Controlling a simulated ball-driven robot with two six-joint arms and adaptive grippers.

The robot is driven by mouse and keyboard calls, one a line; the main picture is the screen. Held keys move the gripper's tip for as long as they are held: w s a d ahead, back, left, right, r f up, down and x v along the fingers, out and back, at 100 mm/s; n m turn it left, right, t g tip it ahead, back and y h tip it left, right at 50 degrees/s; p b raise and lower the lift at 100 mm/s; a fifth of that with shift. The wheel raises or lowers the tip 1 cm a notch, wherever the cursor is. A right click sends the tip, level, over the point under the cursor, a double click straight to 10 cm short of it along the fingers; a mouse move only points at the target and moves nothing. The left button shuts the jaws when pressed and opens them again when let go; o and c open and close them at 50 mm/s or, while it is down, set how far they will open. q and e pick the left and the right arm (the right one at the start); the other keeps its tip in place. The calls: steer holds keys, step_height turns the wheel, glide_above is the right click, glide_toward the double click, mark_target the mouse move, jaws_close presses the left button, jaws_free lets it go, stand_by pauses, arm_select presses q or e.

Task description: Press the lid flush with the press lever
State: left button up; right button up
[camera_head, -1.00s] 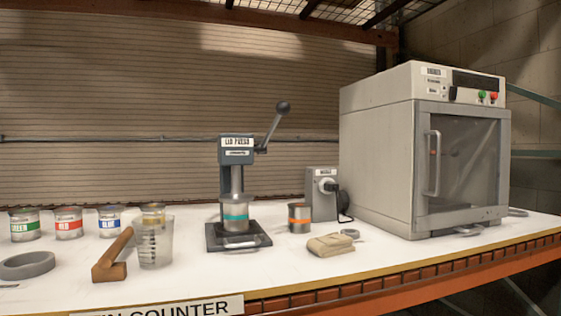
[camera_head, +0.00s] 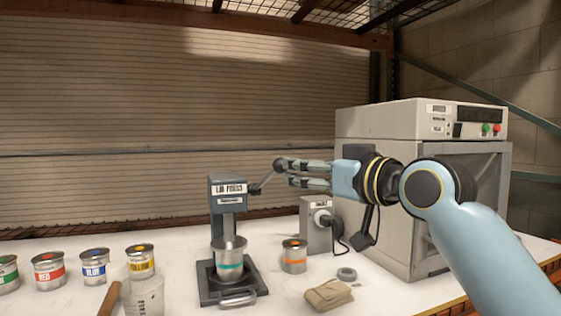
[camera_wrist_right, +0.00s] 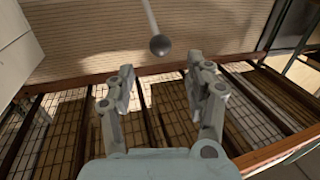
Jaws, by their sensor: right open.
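The lid press (camera_head: 228,195) is a dark grey stand with a white label. Its press lever (camera_head: 262,183) slants up to the right to a dark ball knob, also in the right wrist view (camera_wrist_right: 160,45). A metal can with a teal band (camera_head: 229,266) stands on the press base under the ram; whether its lid is flush cannot be told. My right gripper (camera_head: 281,172) reaches in from the right at the knob. Its fingers are open. In the right wrist view the knob lies just beyond the fingertips, with nothing gripped. My left gripper is out of view.
An orange-banded can (camera_head: 294,257), a folded cloth (camera_head: 328,294) and a grey tape roll (camera_head: 346,274) lie right of the press. A grey motor box (camera_head: 316,228) and a large cabinet (camera_head: 420,125) stand behind. Several labelled cans, including yellow (camera_head: 140,262), stand left.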

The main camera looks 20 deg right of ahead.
mark_target(280, 165)
steer(key=p+x, duration=0.1)
steer(key=x, duration=0.7)
steer(key=shift+w+a, duration=0.2)
steer(key=shift+w, duration=0.05)
steer(key=shift+c, duration=0.3)
jaws_close()
